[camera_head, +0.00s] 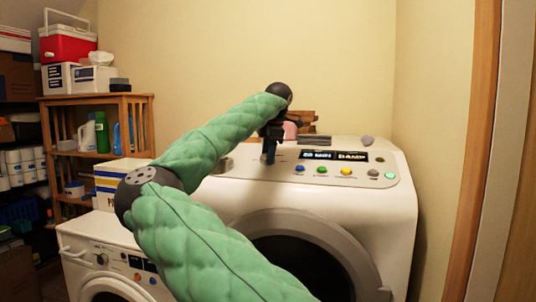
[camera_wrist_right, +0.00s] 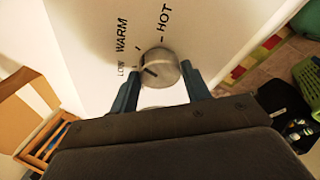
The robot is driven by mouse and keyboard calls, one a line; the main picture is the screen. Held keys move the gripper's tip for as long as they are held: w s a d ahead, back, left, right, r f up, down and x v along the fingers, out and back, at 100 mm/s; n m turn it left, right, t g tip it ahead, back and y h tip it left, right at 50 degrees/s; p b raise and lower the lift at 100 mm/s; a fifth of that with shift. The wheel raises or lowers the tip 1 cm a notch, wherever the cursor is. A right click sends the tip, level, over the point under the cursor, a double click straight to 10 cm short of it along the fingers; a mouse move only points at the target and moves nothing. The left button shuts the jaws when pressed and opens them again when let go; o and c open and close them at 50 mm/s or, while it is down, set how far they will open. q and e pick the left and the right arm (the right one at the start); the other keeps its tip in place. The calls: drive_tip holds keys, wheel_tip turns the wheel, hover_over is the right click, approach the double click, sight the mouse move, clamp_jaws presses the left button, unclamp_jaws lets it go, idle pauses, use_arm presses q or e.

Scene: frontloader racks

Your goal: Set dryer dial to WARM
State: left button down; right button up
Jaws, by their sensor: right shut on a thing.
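The dryer (camera_head: 310,200) is the white front-loader on the right in the head view. Its top panel has a lit display (camera_head: 334,156) that seems to read a minute count and "DAMP". My right gripper (camera_head: 269,152) reaches down to the panel's left part and hides the dial there. In the right wrist view the round metallic dial (camera_wrist_right: 160,68) sits between the blue fingertips of my right gripper (camera_wrist_right: 163,85), which is shut on it. LOW, WARM and HOT are printed around it. Its dark pointer line faces the LOW side; the exact tick is unclear. My left gripper is out of view.
Several coloured buttons (camera_head: 321,170) line the panel. A second white washer (camera_head: 113,258) stands lower left. A wooden shelf (camera_head: 97,102) with bottles is behind it. Small items (camera_head: 314,139) lie on the dryer's top. A wall closes the right side.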

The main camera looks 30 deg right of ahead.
drive_tip(key=o, duration=1)
drive_tip(key=shift+r, duration=0.1)
drive_tip(key=shift+s+r, duration=0.1)
drive_tip(key=shift+r, duration=0.15)
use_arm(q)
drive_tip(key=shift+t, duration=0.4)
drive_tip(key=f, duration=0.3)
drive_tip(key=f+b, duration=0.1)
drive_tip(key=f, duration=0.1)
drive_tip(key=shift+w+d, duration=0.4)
use_arm(e)
drive_tip(key=v, duration=0.7)
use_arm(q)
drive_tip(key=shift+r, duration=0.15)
